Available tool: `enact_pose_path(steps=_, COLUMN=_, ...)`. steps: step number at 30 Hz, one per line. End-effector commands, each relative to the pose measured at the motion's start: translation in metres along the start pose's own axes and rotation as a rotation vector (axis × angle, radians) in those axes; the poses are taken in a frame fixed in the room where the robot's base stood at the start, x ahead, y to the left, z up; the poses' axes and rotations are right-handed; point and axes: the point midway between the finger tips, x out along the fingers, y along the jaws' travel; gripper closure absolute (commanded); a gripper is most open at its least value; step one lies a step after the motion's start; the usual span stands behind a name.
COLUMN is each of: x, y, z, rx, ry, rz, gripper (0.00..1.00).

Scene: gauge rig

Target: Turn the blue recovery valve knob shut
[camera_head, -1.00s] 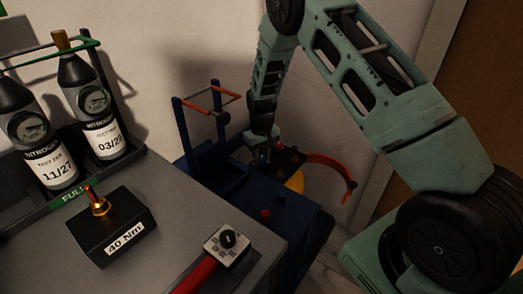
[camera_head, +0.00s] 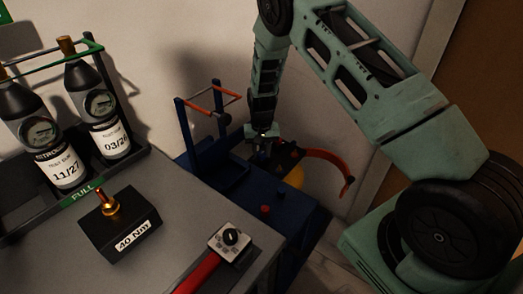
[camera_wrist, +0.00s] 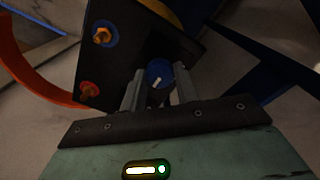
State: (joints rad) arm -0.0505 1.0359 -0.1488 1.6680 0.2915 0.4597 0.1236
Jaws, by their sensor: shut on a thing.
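The blue valve knob (camera_wrist: 158,72) shows in the wrist view, round with a white pointer mark slanting slightly. It sits at the edge of a dark manifold plate (camera_wrist: 123,60). My gripper (camera_wrist: 160,86) is shut on the blue knob, with one finger on each side of it. In the head view my gripper (camera_head: 262,141) reaches down to the manifold on the blue rig; the knob is too small and covered there to read.
An orange-red hose (camera_head: 335,163) curves beside my gripper. A blue cart (camera_head: 240,190) with an orange-barred handle stands by the wall. A grey table (camera_head: 175,205) holds bottles (camera_head: 105,110), a black 40 Nm block (camera_head: 118,225) and a red-handled tool (camera_head: 231,240).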

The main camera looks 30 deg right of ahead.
Motion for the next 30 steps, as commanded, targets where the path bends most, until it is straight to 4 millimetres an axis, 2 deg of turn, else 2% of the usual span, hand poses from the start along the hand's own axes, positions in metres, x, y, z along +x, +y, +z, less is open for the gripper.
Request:
enact_pose_path(steps=7, x=-0.001, y=0.000, z=-0.001, rx=0.002, ry=0.002, rz=-0.001, gripper=0.92)
enact_pose_path(steps=8, x=-0.001, y=0.000, z=-0.001, rx=0.002, ry=0.002, rz=-0.001, gripper=0.67)
enact_pose_path(steps=10, x=-0.001, y=0.000, z=-0.001, rx=0.001, ry=0.002, rz=-0.001, gripper=0.48)
enact_pose_path(steps=18, x=-0.001, y=0.000, z=0.000, rx=0.000, ry=0.001, rz=0.000, gripper=0.48)
enact_pose_path(steps=22, x=-0.008, y=0.000, z=-0.001, rx=0.000, ry=0.003, rz=-0.001, gripper=0.48)
enact_pose_path(steps=26, x=-0.029, y=0.000, z=-0.001, rx=0.000, ry=0.003, rz=-0.001, gripper=0.48)
enact_pose_path(steps=30, x=-0.061, y=-0.001, z=-0.001, rx=-0.001, ry=0.005, rz=-0.003, gripper=0.48)
